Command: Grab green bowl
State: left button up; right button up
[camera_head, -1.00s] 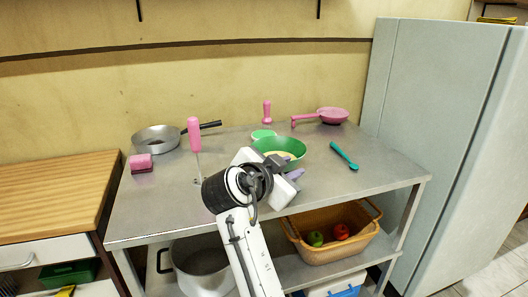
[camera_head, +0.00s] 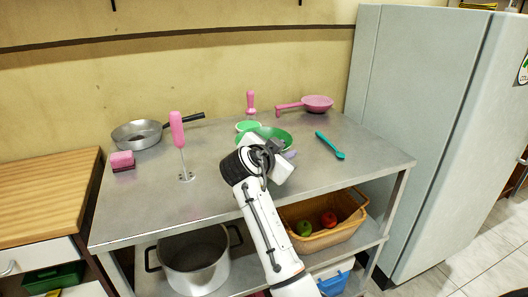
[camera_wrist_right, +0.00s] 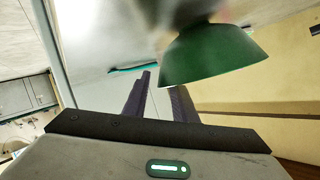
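The green bowl (camera_head: 278,133) stands on the metal table, partly hidden behind my right wrist and gripper. It also shows large in the right wrist view (camera_wrist_right: 212,58), turned over by the camera's angle. My right gripper (camera_head: 288,156) is at the bowl's near side. In the right wrist view its two dark fingers (camera_wrist_right: 163,82) are apart, with their tips close to the bowl's rim. I cannot tell whether they touch it. My left gripper is not in view.
A green-topped item (camera_head: 247,126) and a pink-handled tool (camera_head: 251,102) stand behind the bowl. A pink strainer (camera_head: 317,103), teal spoon (camera_head: 331,147), metal pan (camera_head: 137,134), pink sponge (camera_head: 122,160) and upright pink-handled masher (camera_head: 177,130) are around. The table's front left is clear.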

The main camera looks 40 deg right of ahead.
grip_shut()
jog(key=shift+r, duration=0.1)
